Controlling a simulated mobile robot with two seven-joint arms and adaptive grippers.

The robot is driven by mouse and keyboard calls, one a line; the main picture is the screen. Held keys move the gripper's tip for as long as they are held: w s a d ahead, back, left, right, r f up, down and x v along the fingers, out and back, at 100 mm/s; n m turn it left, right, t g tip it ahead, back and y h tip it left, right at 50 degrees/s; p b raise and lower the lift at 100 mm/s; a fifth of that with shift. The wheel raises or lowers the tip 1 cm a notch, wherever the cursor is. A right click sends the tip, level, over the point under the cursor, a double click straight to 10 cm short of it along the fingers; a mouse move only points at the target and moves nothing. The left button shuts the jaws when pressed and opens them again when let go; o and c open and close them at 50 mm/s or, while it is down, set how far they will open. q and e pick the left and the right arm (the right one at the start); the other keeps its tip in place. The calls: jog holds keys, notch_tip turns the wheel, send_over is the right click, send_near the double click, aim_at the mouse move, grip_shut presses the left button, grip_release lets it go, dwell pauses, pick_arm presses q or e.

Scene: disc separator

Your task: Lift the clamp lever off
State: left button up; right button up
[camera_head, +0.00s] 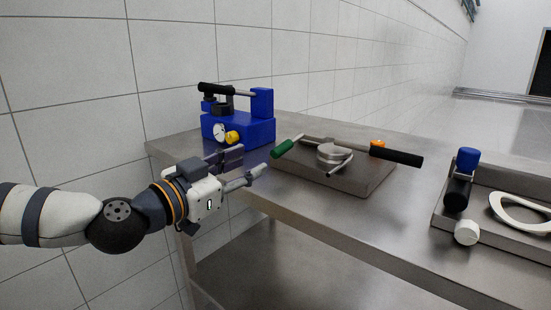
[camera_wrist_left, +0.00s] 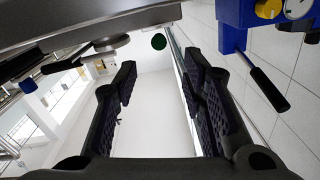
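On a low grey metal block (camera_head: 350,183) lies a round metal disc part (camera_head: 332,152) with rods around it. A green-handled lever (camera_head: 281,149) points left from it, and a long black-handled bar (camera_head: 397,156) points right. I cannot tell for certain which of these is the clamp lever. My left gripper (camera_head: 244,165) is open and empty, just left of the green handle and apart from it. In the left wrist view the green end (camera_wrist_left: 158,41) shows beyond the spread fingers (camera_wrist_left: 160,95). My right gripper is not in view.
A blue device (camera_head: 250,130) with a gauge, yellow knob and black lever (camera_head: 216,89) stands at the table's left back. The table front (camera_head: 400,255) is clear.

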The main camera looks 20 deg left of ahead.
aim_at(274, 153)
pick_arm(q)
jog(key=x, duration=0.4)
jog(key=b+x, duration=0.1)
jog(key=x, duration=0.4)
jog(key=shift+w+d+f, duration=0.1)
jog(key=shift+w+f, duration=0.15)
jog(key=shift+c, duration=0.6)
grip_shut()
